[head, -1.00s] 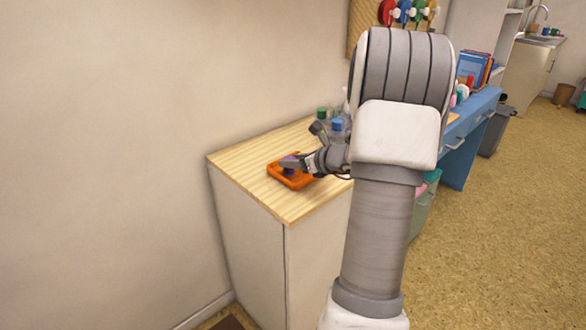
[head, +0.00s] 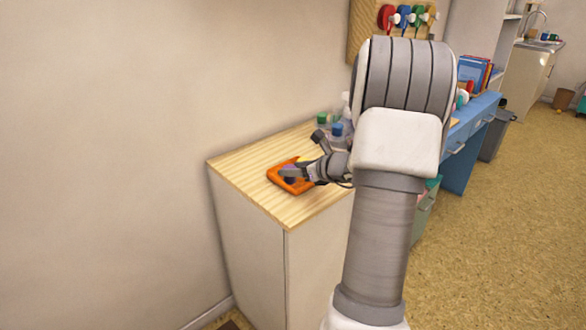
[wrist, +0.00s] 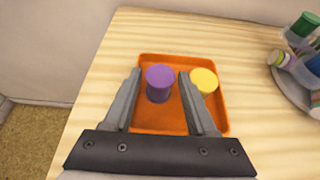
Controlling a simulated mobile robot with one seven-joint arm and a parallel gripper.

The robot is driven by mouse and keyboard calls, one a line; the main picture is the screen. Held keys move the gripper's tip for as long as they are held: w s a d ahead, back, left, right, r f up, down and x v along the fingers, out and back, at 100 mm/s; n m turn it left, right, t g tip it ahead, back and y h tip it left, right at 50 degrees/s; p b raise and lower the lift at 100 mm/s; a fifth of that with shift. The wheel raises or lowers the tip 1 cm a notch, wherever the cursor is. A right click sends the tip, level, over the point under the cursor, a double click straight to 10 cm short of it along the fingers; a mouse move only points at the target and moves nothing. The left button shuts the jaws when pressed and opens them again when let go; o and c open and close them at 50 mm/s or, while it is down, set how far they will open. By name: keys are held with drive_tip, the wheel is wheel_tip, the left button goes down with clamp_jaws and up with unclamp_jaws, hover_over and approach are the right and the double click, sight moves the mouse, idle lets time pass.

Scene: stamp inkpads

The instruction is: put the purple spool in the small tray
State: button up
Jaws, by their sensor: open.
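The orange tray (head: 274,174) sits on the wooden cabinet top, and it fills the middle of the wrist view (wrist: 150,62). The purple spool (wrist: 160,82) stands upright in the tray, between my fingers, with gaps on both sides. In the head view it is mostly hidden behind my finger. A yellow spool (wrist: 204,80) is in the tray to its right, outside my right finger, which partly covers it. My gripper (wrist: 160,74) is open above the tray and holds nothing.
Several bottles with green and blue caps stand at the right on a grey round base (wrist: 290,88). The wooden top (head: 235,160) is bare left of the tray. A wall (head: 120,80) rises behind it.

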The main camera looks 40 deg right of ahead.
drive_tip(key=a+p+v, duration=0.1)
drive_tip(key=p+v, duration=0.1)
drive_tip(key=v, duration=0.9)
drive_tip(key=shift+s+d, duration=0.2)
drive_tip(key=shift+d, duration=0.25)
drive_tip(key=shift+r, duration=0.1)
